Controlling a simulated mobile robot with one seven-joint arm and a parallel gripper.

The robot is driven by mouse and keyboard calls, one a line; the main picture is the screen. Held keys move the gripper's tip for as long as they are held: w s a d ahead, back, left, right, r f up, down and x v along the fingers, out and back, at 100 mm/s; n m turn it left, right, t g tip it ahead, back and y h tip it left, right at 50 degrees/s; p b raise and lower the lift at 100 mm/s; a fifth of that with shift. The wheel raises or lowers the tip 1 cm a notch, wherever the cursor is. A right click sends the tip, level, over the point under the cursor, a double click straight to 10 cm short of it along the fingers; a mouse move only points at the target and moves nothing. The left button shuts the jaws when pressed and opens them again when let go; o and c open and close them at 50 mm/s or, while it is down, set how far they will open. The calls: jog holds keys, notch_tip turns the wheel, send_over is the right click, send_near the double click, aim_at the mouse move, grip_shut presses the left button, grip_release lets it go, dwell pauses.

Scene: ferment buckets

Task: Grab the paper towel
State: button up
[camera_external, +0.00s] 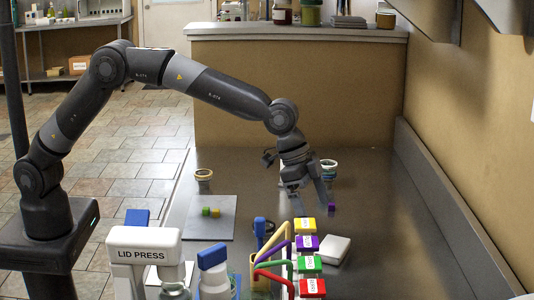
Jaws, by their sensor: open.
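A white, flat, square item (332,250) lies on the dark steel table (375,235), right of the colored bottles. It may be the paper towel, but I cannot tell for sure. My gripper (313,210) points down over the table, farther back than the white item and apart from it. Its fingers are spread and nothing shows between them. A small purple cube (332,208) is by the right fingertip; I cannot tell whether they touch.
Several bottles with red, green, purple and yellow caps (305,243) and bent spouts stand at the front. A lid press (143,246) stands front left. A grey board (190,226) holds small cubes. Small round containers (328,169) stand behind. The table's right side is clear, bounded by a wall.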

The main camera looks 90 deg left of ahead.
send_over(332, 245)
jog(key=s, duration=0.3)
jog(key=f, duration=0.3)
jog(key=a+f, duration=0.1)
jog(key=f, duration=0.1)
jog(key=shift+w+r+x, duration=0.1)
jog(key=shift+w+x, duration=0.05)
jog(key=shift+x, duration=0.7)
jog(key=shift+w+r+x, duration=0.1)
jog(key=shift+w+x, duration=0.05)
jog(key=shift+x, duration=0.7)
jog(key=shift+w+x, duration=0.2)
jog(key=shift+x, duration=0.65)
jog(key=shift+d, duration=0.15)
jog(key=shift+c, duration=0.2)
jog(key=c, duration=0.8)
